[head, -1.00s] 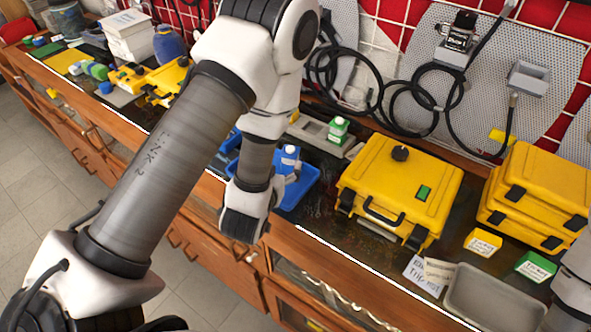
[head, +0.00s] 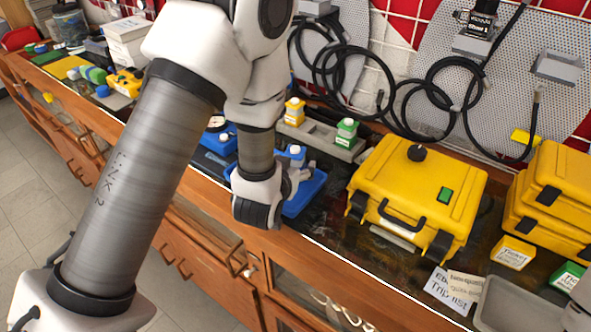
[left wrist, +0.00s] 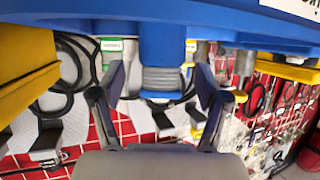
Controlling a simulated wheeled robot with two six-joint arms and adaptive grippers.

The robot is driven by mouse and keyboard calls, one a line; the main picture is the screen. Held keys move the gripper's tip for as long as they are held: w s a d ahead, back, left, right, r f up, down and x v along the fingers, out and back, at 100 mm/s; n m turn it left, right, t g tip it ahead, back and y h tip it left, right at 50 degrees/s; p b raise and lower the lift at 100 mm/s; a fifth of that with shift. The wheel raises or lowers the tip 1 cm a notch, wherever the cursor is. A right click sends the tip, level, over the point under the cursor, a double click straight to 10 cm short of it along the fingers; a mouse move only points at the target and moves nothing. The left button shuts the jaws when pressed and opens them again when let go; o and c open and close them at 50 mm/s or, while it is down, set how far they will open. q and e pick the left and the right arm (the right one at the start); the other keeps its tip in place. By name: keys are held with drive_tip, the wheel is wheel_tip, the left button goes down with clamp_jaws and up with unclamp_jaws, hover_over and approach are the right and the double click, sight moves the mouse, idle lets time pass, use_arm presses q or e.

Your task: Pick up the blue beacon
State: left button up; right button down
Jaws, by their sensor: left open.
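The blue beacon (head: 296,156), a blue block with a pale cap, stands at the blue tray (head: 309,196), partly hidden behind my left gripper. In the left wrist view the beacon (left wrist: 162,42) shows large, its grey ribbed cap between the two fingers. My left gripper (head: 294,178) is at the tray, close to the beacon. In the left wrist view its open fingers (left wrist: 162,85) flank the cap with a gap on each side. My right gripper is out of view.
A yellow case (head: 418,195) stands right of the tray. A green-and-white beacon (head: 346,132) and a yellow one (head: 294,111) stand in a grey holder behind. Black cables (head: 345,75) hang on the wall panel. A grey bin (head: 505,306) is at the front right.

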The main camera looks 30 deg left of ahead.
use_arm(q)
drive_tip(key=shift+x, duration=0.9)
drive_tip(key=shift+s+r, duration=0.1)
drive_tip(key=shift+s, duration=0.05)
drive_tip(key=shift+c, duration=1.1)
drive_tip(key=c, duration=1.1)
